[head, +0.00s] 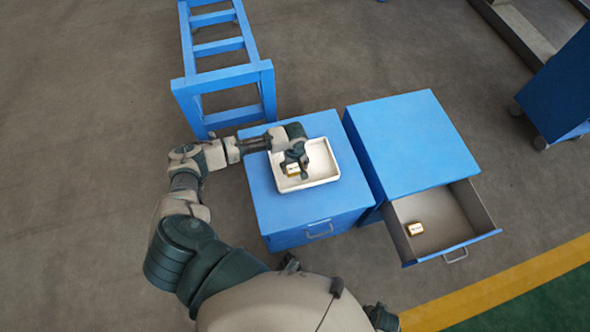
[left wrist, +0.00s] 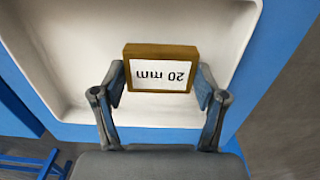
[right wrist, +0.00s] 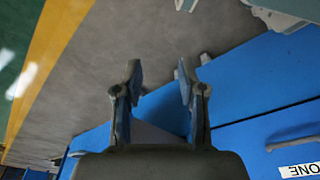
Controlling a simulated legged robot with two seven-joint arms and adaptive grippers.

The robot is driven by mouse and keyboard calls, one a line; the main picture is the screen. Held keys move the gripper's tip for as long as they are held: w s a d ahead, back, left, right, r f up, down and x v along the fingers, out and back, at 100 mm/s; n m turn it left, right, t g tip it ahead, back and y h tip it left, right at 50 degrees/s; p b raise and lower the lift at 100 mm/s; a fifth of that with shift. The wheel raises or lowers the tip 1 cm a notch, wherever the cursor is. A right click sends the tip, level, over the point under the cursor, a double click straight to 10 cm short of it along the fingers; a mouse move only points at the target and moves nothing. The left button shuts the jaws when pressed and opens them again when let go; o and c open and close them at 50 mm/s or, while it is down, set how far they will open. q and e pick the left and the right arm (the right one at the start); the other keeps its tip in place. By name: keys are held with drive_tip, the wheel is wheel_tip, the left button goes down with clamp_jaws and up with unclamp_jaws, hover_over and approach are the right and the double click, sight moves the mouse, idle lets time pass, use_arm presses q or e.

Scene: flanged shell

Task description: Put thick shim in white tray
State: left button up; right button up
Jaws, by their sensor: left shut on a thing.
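My left gripper (head: 295,160) is shut on a brass-coloured shim block (head: 292,170) and holds it within the outline of the white tray (head: 325,180). In the left wrist view the block (left wrist: 160,52) shows a white label reading "20 mm", upside down, between both fingers, with the tray (left wrist: 205,30) behind it. I cannot tell whether the block touches the tray floor. A second brass-coloured block (head: 415,228) lies in the open drawer at the right; its label is too small to read. My right gripper (right wrist: 160,85) is open and empty in the right wrist view.
The tray stands on a blue cabinet (head: 270,205) with its drawer shut. A second blue cabinet (head: 410,140) beside it has its drawer (head: 440,210) pulled out. A blue frame (head: 225,80) stands behind. Grey floor lies around.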

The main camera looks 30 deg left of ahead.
sight(297, 169)
use_arm(q)
drive_tip(key=shift+d+f+b, duration=0.35)
drive_tip(key=shift+d+f, duration=0.55)
drive_tip(key=shift+f, duration=0.15)
drive_tip(key=shift+d+r, duration=0.1)
drive_tip(key=shift+d, duration=0.4)
drive_tip(key=shift+a, duration=0.25)
drive_tip(key=o, duration=1)
drive_tip(key=shift+a+f, duration=0.25)
drive_tip(key=shift+a, duration=0.15)
drive_tip(key=shift+o, duration=1.4)
drive_tip(key=shift+a+f, duration=0.15)
drive_tip(key=shift+a, duration=0.3)
drive_tip(key=shift+d, duration=0.5)
drive_tip(key=r, duration=0.2)
drive_tip(key=d+r+p, duration=0.1)
drive_tip(key=r, duration=0.1)
drive_tip(key=shift+r, duration=0.25)
drive_tip(key=r, duration=0.2)
drive_tip(key=a+r+p, duration=0.1)
drive_tip(key=r, duration=0.1)
drive_tip(key=a+r+p, duration=0.1)
drive_tip(key=r, duration=0.2)
drive_tip(key=shift+d+r, duration=0.6)
drive_tip(key=shift+d, duration=0.2)
use_arm(e)
wheel_tip(297, 169, down, 6)
drive_tip(key=s+d, duration=0.2)
drive_tip(key=s, duration=0.1)
drive_tip(key=shift+r, duration=0.2)
